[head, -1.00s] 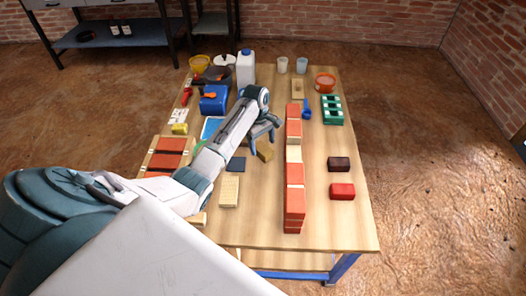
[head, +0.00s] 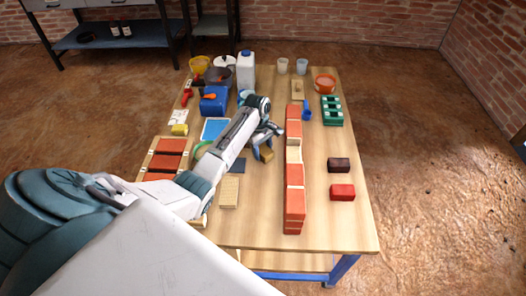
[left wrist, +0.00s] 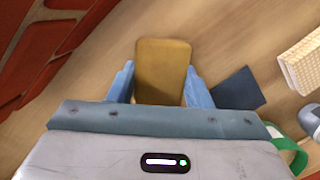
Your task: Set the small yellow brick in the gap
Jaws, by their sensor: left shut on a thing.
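The small yellow brick (head: 267,154) is between the fingers of my left gripper (head: 263,146), just left of the wall. In the left wrist view the brick (left wrist: 163,65) stands out between the two blue fingers of the shut gripper (left wrist: 160,92). I cannot tell its height above the table. The orange-red brick wall (head: 294,204) runs along the table, right of the gripper. The gap (head: 294,151) shows as a pale, lower stretch between red bricks. The wall also shows in the left wrist view (left wrist: 25,65), at the left. My right gripper is not in view.
A dark brown brick (head: 339,165) and a red brick (head: 342,192) lie right of the wall. A beige block (head: 229,192) and a dark blue square (head: 238,165) lie left. A green crate (head: 332,111) stands beyond. The table's front right is clear.

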